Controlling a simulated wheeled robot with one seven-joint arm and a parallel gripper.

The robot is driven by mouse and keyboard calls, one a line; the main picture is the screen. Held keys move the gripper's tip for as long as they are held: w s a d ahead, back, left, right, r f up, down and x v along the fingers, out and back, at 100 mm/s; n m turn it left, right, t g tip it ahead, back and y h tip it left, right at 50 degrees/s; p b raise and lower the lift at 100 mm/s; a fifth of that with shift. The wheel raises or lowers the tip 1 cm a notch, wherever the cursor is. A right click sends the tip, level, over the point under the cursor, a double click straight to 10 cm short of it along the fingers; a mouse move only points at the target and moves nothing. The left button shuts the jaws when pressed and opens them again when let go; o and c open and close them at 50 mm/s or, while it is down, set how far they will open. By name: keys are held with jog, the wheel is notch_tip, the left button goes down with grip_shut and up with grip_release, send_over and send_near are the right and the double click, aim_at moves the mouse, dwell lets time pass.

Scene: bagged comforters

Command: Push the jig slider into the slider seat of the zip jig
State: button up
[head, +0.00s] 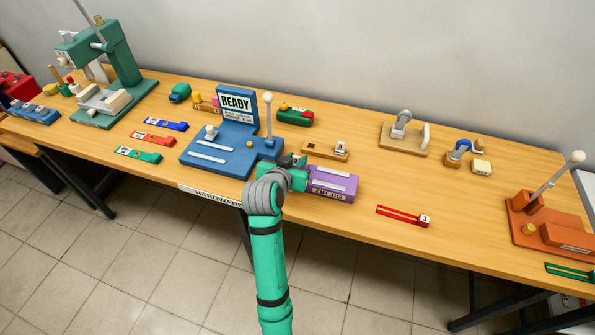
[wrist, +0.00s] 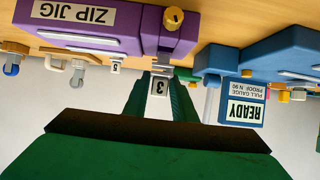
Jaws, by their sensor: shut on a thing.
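The purple zip jig (head: 332,186) lies near the table's front edge, right of the blue gauge. In the wrist view, the zip jig (wrist: 85,25) is upside down at upper left, with pale metal strips and a yellow knob (wrist: 173,18) on its end. My gripper (head: 296,167) is at the jig's left end. In the wrist view, my gripper (wrist: 160,98) is shut on a small piece with a white "3" label, which I take as the jig slider (wrist: 158,86). It appears close to the jig's end; contact and the slider seat are unclear.
The blue gauge (head: 210,153) with a READY sign (head: 236,103) and an upright ball-topped lever (head: 268,115) stands close left of my gripper. A wooden block (head: 325,151) lies behind the jig. A red strip labelled 3 (head: 402,215) lies right, with clear table around it.

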jog(key=shift+a+f, duration=0.1)
jog(key=shift+a, duration=0.05)
jog(key=shift+d+f, duration=0.2)
jog(key=shift+f, duration=0.25)
jog(key=shift+w+a+f, duration=0.1)
jog(key=shift+f, duration=0.2)
dwell(0.4)
jog(key=shift+f, duration=0.1)
jog(key=shift+a+f, duration=0.1)
jog(key=shift+f, duration=0.05)
dwell(0.4)
